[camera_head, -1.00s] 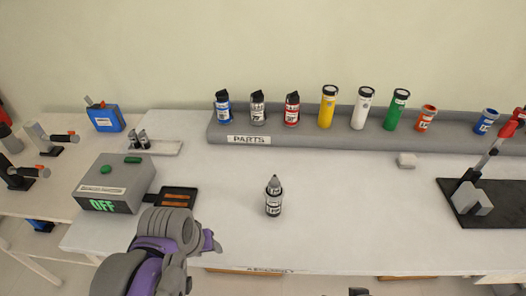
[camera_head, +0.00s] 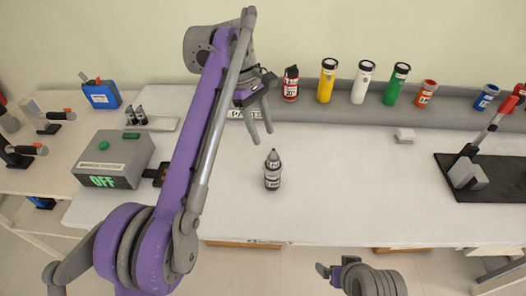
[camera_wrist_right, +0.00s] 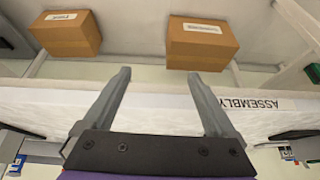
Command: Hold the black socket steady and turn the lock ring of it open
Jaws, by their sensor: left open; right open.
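The black socket (camera_head: 272,172) stands upright in the middle of the white table, dark with pale bands and a grey pointed top. I cannot make out its lock ring separately. My left gripper (camera_head: 262,137) is open and empty, fingers pointing down, just above and behind the socket in the head view, apart from it. My right gripper (camera_wrist_right: 160,78) is open and empty in the right wrist view. In the head view the right arm shows at the bottom, in front of the table edge. The socket is not in the right wrist view.
A grey parts shelf (camera_head: 330,115) along the back holds several coloured canisters; my left arm hides some. A grey box (camera_head: 113,158) reading OFF stands left, a black stand (camera_head: 480,190) right. Two cardboard boxes (camera_wrist_right: 65,33) (camera_wrist_right: 200,42) lie below the table.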

